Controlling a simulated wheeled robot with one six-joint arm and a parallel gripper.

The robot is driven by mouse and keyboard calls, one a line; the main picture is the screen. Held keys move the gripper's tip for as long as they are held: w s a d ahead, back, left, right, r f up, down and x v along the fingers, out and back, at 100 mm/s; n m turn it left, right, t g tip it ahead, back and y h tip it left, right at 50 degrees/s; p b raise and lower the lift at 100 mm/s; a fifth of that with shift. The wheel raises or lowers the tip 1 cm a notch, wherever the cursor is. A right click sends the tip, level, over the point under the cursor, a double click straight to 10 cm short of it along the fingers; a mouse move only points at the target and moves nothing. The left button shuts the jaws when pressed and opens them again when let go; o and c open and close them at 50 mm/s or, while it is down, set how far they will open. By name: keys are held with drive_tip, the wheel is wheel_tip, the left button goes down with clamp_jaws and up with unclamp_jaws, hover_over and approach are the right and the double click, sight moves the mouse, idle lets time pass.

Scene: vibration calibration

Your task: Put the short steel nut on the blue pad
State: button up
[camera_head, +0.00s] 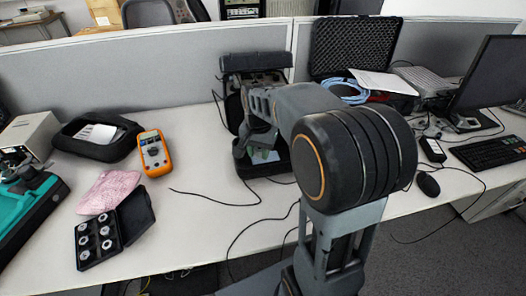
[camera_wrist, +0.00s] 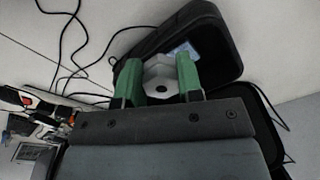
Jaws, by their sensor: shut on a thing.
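My gripper (camera_wrist: 158,66) has its two green fingers shut on a steel hex nut (camera_wrist: 159,80) with a dark centre hole, seen in the wrist view. Behind the nut is an open black case (camera_wrist: 222,50). A pale blue patch, which looks like the blue pad (camera_wrist: 186,47), shows in it just beyond the nut and is partly hidden by the nut and fingers. I cannot tell how high the nut is above it. In the head view my arm covers most of the black case (camera_head: 248,168), and the nut is not clear.
A black box of several nuts (camera_head: 88,254) lies open at the left, by a pink cloth (camera_head: 108,192). An orange multimeter (camera_head: 154,153) and a black pouch (camera_head: 72,145) stand behind. Loose cables (camera_head: 235,204) cross the white desk. A grey partition (camera_head: 150,75) backs it.

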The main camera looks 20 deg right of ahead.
drive_tip(key=w+d+f, duration=0.1)
drive_tip(key=w+f, duration=0.1)
drive_tip(key=w+d+f, duration=0.2)
drive_tip(key=w, duration=0.1)
drive_tip(key=w+d+f, duration=0.2)
drive_tip(key=f, duration=0.1)
drive_tip(key=shift+w+d, duration=0.15)
drive_tip(key=shift+w, duration=0.2)
drive_tip(key=shift+w+d+f+b, duration=0.3)
drive_tip(key=shift+w+f, duration=0.15)
drive_tip(key=shift+f, duration=1.8)
drive_tip(key=shift+f+b, duration=0.2)
drive_tip(key=shift+b, duration=0.1)
drive_tip(key=o, duration=1)
